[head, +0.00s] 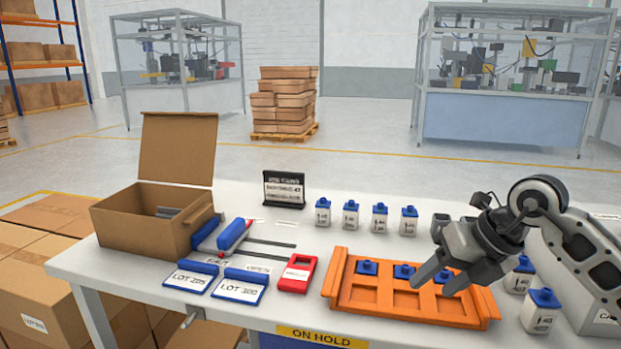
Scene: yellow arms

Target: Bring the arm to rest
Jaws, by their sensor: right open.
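My right gripper (434,284) is dark grey and comes in from the right of the head view. Its two fingers are apart, with nothing seen between them. It is over the right part of an orange tray (338,285). Several blue-capped things sit along the back of this tray, one of them (367,267) at the left. The gripper partly covers the right part of the tray, and I cannot tell whether its fingertips touch anything. My left gripper is not in view.
White blue-capped bottles (350,215) stand in a row behind the tray, and more (541,311) stand at the right. A red device (298,274), blue lot cards (240,286), a black sign (284,188) and an open cardboard box (140,222) are on the table (110,268).

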